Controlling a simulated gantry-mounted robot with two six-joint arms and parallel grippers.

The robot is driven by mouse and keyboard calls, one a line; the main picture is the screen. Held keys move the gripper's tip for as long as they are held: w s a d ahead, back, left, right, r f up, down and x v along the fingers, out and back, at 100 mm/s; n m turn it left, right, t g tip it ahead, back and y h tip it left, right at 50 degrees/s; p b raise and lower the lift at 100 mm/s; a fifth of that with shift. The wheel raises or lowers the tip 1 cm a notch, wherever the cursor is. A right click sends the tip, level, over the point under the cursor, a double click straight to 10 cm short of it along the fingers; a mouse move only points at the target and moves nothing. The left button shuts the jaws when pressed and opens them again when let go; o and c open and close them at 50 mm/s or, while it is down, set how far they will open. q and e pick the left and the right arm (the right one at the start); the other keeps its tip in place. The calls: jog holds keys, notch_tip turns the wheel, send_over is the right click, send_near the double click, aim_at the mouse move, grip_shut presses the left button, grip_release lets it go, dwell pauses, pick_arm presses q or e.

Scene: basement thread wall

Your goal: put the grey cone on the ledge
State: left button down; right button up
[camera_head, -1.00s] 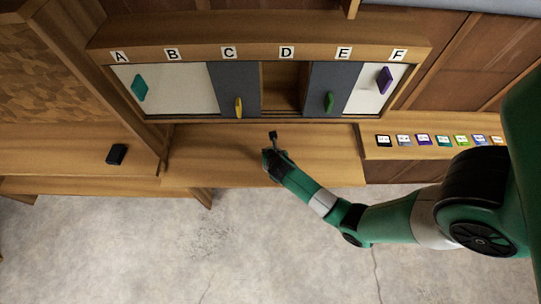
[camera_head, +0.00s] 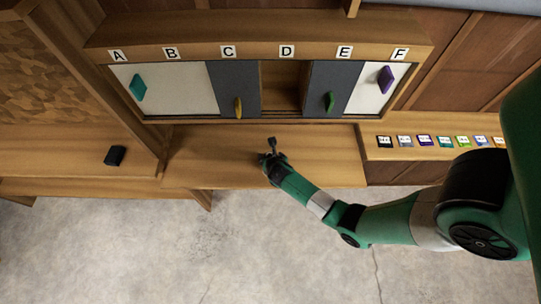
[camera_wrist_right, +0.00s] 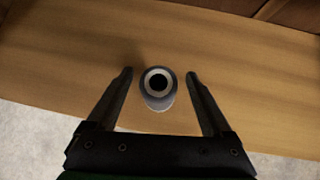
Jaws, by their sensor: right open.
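The grey cone (camera_wrist_right: 158,98) shows in the right wrist view end-on, with a pale ring and a dark hole at its tip. It is between the two fingers of my right gripper (camera_wrist_right: 158,76), with a gap on each side. The gripper is open. Behind the cone is a wooden ledge (camera_wrist_right: 60,65). In the head view my right gripper (camera_head: 271,144) is over the middle of the ledge (camera_head: 205,160), below the cabinet. There the cone cannot be told apart from the dark gripper. Whether its base touches the wood is hidden. My left gripper is out of view.
A cabinet lettered A to F has white panels, grey doors (camera_head: 234,82) and an open bay (camera_head: 283,85) under D. A black block (camera_head: 115,156) lies on the left shelf. Several coloured tiles (camera_head: 424,141) line the right shelf. The ledge left of my gripper is clear.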

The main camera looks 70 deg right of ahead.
jog(key=shift+r, duration=0.1)
jog(key=shift+s+a+r, duration=0.1)
jog(key=shift+a+r, duration=0.05)
jog(key=shift+r, duration=0.15)
jog(key=p+v, duration=0.3)
jog(key=v, duration=0.8)
jog(key=shift+a, duration=0.15)
jog(key=shift+r, duration=0.15)
